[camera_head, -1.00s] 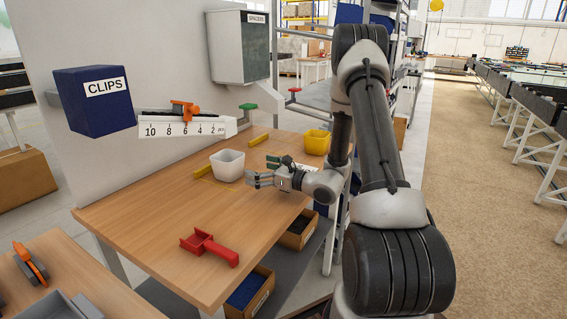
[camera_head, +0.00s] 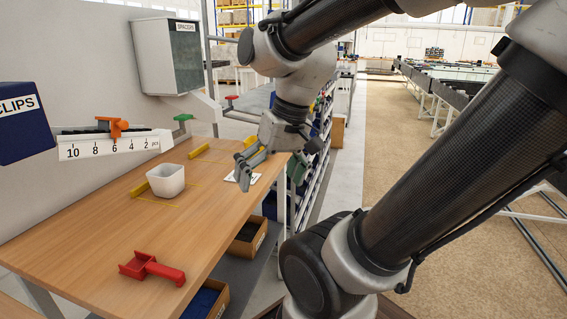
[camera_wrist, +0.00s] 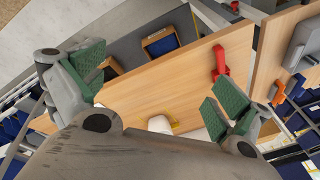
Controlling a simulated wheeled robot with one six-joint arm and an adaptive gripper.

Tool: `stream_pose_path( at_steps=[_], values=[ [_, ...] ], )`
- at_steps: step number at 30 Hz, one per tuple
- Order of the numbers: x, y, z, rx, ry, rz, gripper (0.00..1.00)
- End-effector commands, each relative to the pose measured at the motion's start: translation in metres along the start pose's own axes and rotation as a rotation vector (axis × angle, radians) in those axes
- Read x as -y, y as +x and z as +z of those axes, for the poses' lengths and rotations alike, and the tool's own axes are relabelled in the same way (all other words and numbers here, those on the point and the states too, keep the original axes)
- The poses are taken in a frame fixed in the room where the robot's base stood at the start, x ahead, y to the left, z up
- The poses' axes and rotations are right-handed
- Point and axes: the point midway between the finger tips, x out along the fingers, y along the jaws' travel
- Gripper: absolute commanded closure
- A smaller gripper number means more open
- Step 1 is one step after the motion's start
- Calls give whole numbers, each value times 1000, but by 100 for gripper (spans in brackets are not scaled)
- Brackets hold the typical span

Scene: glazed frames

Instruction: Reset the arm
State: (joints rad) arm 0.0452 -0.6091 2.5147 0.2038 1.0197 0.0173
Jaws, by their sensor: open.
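My gripper (camera_head: 243,172) is raised above the right edge of the wooden table (camera_head: 95,215), with its fingers pointing down and left. In the wrist view my gripper (camera_wrist: 160,90) shows two green finger pads spread wide apart, with nothing between them. My arm is folded up and fills the upper right of the head view.
On the table are a white cup (camera_head: 166,182) and a red scoop-like tool (camera_head: 150,268). A SPACERS dispenser (camera_head: 170,58) and a blue CLIPS box (camera_head: 22,122) are on the wall, beside a numbered scale (camera_head: 115,145). Open cardboard boxes (camera_head: 248,240) sit below the table. Brown floor lies right.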

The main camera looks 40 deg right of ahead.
Motion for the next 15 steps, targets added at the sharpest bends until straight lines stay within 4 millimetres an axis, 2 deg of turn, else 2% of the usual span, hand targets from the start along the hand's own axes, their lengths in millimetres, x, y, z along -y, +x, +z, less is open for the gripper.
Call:
stream_pose_path(
  at_steps=[3, 6, 15],
  values=[
    [-18, -20, -3, -105, -120, 95, 0],
    [-25, -30, -5, -147, -167, 138, 0],
    [-28, -32, -6, -157, -179, 150, 0]
  ],
)
